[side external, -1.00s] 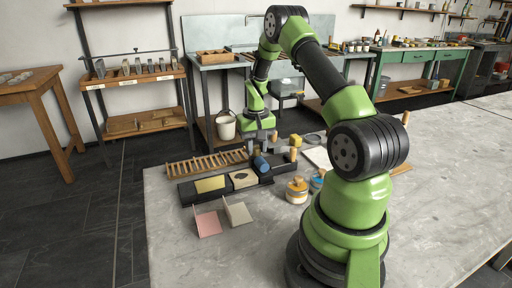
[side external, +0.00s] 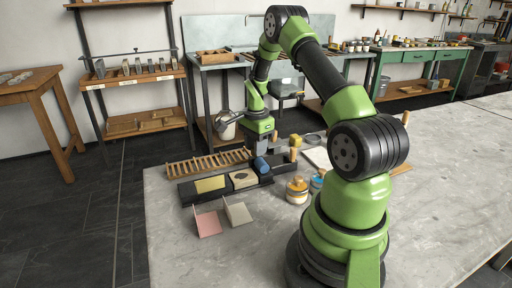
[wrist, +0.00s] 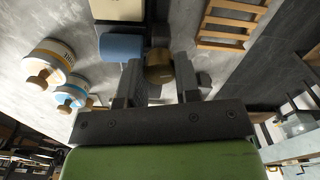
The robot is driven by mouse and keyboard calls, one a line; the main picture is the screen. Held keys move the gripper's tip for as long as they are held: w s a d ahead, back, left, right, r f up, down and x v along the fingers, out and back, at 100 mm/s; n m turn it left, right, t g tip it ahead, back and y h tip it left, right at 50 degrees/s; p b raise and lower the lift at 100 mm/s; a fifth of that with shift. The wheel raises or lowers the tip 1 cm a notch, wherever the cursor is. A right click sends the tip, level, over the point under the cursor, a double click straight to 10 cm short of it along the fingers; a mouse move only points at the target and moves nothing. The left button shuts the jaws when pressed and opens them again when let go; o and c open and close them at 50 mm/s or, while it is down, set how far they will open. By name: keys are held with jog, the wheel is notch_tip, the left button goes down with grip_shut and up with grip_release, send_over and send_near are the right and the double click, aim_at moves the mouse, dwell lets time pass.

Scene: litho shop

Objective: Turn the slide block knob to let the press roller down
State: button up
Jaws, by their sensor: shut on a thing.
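The brass-coloured knob (wrist: 159,66) sits between the fingers of my gripper (wrist: 160,80) in the wrist view. My gripper is shut on it. The blue press roller (wrist: 122,46) is just to the left of the knob in that view; it also shows in the side view (side external: 262,165), at the right part of the black press bed (side external: 190,196). My gripper (side external: 262,147) is directly behind the roller in the side view, and the knob cannot be made out there. I cannot tell whether the roller touches the bed.
A wooden rack (side external: 208,163) lies behind the press. Two ink tins, one orange-banded (side external: 297,190) and one blue (side external: 317,182), stand to its right. Pink (side external: 208,224) and beige (side external: 238,212) cards stand in front. The table's front middle is clear.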

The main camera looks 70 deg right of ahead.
jog(key=shift+m, duration=1.2)
jog(key=o, duration=0.6)
jog(key=shift+m, duration=0.3)
jog(key=shift+c, duration=0.2)
jog(key=shift+r, duration=3.05)
